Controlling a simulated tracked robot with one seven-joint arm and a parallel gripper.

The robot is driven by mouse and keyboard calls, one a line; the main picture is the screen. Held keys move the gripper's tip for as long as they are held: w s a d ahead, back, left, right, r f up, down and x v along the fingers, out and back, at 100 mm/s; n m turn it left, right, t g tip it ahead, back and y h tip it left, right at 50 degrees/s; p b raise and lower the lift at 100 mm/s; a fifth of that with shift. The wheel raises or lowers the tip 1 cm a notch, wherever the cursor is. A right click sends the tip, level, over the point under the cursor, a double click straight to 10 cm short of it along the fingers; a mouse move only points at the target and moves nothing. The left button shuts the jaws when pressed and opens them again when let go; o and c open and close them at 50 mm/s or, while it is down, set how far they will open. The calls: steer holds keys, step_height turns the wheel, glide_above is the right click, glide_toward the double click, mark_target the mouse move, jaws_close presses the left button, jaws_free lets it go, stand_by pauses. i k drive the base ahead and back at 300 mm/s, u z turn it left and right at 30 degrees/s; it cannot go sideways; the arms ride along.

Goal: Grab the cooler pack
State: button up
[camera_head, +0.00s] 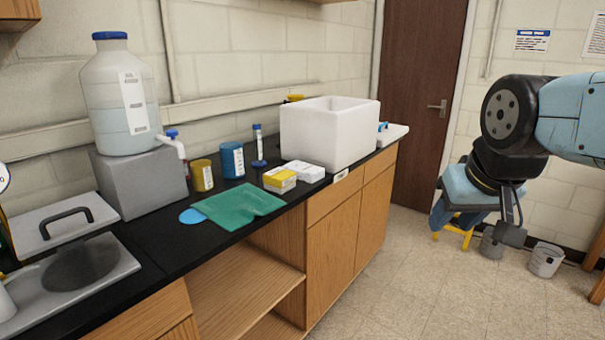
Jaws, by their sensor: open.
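No cooler pack can be picked out with certainty. A white open-topped foam box (322,140) stands on the black counter in the middle; its high walls hide most of its inside. A flat green item (238,206) lies at the counter's front edge, with a light blue disc (192,216) beside its left end. My gripper (485,222) hangs from the arm at the right, over the floor and well apart from the counter. It is open, with nothing seen in it; its far side is hard to make out.
A large bottle (122,95) stands on a grey block at left. Yellow (203,176) and blue (232,160) tubs, small boxes (280,180) and a blue-capped tube (258,145) crowd the counter. The floor (390,285) before the cabinets is clear; a bin (545,260) stands at right.

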mark_target(306, 173)
steer(key=i, duration=1)
